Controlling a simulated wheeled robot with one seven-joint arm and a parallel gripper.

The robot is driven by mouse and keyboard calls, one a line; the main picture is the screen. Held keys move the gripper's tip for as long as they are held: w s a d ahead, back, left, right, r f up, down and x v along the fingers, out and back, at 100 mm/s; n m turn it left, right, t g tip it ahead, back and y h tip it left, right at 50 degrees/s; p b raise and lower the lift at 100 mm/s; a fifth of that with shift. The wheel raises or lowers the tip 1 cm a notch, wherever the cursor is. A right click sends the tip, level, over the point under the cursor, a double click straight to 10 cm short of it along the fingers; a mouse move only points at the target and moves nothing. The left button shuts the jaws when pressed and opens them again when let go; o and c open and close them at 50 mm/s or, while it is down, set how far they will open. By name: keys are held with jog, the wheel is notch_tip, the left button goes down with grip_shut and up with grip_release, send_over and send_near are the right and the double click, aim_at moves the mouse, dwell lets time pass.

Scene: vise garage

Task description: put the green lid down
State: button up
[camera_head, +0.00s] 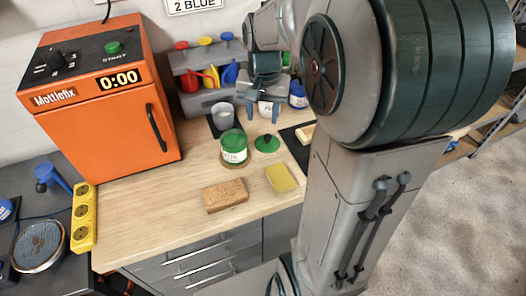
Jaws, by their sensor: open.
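The green lid (267,143) lies on the wooden worktop with its small knob up. It is just right of a jar (234,148) with a green band and a pale label, which stands on a round brown mat. My gripper (262,118) is open, with its fingers pointing down above and behind the lid. It appears apart from the lid, and the lid is not between the fingers. A white container (267,107) shows behind the fingers, partly hidden by them.
A brown sponge (226,195) and a yellow sponge (281,178) lie in front. A grey cup (222,116) and a blue jar (298,95) stand farther back. An orange oven (105,100) stands left. My arm hides the worktop's right side.

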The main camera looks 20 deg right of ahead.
jog(key=s+a+n+t, duration=0.1)
jog(key=s+a+n, duration=0.2)
jog(key=s, duration=0.4)
jog(key=s+a+n+t, duration=0.1)
jog(key=s+a+n, duration=0.2)
jog(key=s, duration=0.4)
jog(key=shift+s, duration=0.2)
jog(key=shift+f, duration=0.1)
dwell(0.4)
